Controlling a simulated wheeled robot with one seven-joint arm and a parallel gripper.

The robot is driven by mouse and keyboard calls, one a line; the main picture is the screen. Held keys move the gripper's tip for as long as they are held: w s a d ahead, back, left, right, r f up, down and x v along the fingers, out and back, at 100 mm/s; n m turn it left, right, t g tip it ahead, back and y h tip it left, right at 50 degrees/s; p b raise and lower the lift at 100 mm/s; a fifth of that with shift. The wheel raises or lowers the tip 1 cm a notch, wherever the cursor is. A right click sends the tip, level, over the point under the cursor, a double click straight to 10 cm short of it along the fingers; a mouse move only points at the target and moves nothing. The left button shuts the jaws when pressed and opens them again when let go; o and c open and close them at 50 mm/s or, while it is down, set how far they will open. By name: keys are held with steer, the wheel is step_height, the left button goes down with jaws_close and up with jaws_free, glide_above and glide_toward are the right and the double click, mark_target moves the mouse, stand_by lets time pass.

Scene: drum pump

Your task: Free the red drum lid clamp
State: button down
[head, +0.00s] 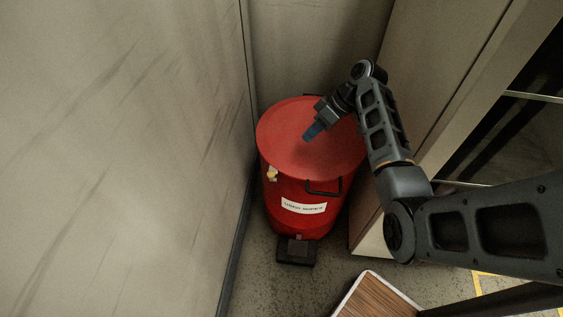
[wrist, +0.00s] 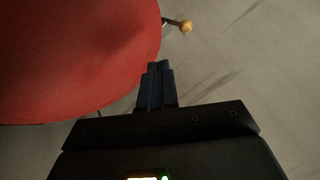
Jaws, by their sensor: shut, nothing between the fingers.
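The red drum (head: 300,205) stands in the corner with its flat red lid (head: 290,135) on top. The lid clamp (head: 271,174) shows at the drum's front left rim as a small piece with a yellow knob. In the wrist view the yellow knob (wrist: 186,26) sits on a short dark lever sticking out past the lid edge (wrist: 120,90). My gripper (head: 309,136) is over the lid in the head view, its blue fingers together and empty. In the wrist view my gripper (wrist: 159,66) points toward the lid edge, apart from the knob.
A pale wall (head: 120,150) stands close to the drum's left. A beige cabinet (head: 435,90) stands on the right. The drum has a black front handle (head: 324,188) and a dark block (head: 296,251) at its foot. A wood-topped piece (head: 378,298) lies in front.

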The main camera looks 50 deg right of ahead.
mark_target(272, 177)
steer(key=x, duration=0.9)
steer(key=a, duration=0.1)
steer(key=a+f+p, duration=0.1)
steer(key=a, duration=0.1)
steer(key=shift+w+a+f, duration=0.1)
steer(key=shift+w+f, duration=0.05)
steer(key=shift+a+f, duration=0.2)
steer(key=shift+a, duration=0.45)
steer(key=shift+a, duration=0.1)
